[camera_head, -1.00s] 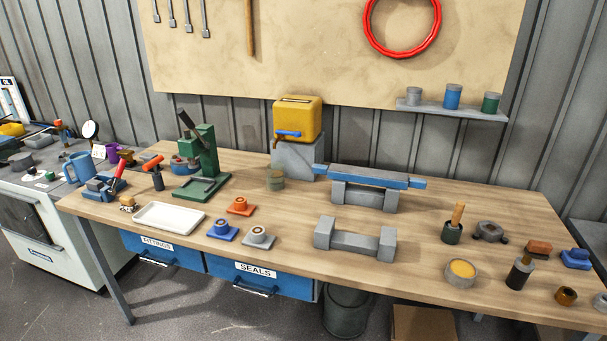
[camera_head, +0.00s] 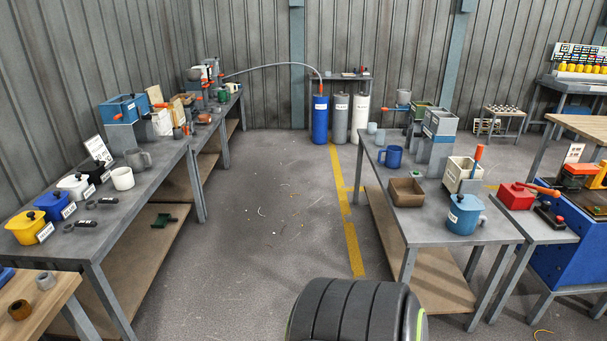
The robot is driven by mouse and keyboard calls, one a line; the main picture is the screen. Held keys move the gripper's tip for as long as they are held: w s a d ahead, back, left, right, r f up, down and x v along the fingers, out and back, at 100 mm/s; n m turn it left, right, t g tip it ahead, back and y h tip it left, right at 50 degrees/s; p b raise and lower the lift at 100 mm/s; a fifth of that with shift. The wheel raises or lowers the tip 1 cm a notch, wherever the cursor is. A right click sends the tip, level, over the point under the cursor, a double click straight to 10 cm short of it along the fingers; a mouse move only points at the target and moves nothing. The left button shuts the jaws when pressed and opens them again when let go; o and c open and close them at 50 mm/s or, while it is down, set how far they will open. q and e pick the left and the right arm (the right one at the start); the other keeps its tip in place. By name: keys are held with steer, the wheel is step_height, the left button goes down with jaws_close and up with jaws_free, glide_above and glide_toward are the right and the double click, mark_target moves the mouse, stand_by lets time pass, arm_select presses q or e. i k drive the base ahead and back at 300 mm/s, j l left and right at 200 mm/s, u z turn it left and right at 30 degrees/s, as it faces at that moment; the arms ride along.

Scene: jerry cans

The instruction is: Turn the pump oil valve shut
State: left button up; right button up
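I cannot pick out a valve that is clearly marked as pump oil; the labels here are too small to read. A blue box-shaped container (camera_head: 124,107) stands on a grey block on the left bench, with a white label on its front. A grey box-shaped container (camera_head: 440,122) with a label stands on a grey block on the right bench. Whether either has a valve, and how it is turned, I cannot tell. Neither of my grippers is in view.
The left bench (camera_head: 150,182) holds lidded pots and a white mug (camera_head: 122,178). The right bench (camera_head: 412,222) holds a blue pot (camera_head: 464,214) and a brown box (camera_head: 406,192). Gas cylinders (camera_head: 340,118) stand at the back. A black tyre (camera_head: 350,312) is in front; the aisle between is open.

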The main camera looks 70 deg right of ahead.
mark_target(545, 206)
steer(key=z, duration=4.05)
steer(key=i+z, duration=0.2)
steer(key=i, duration=0.65)
steer(key=i+j+z, duration=0.2)
steer(key=i, duration=0.6)
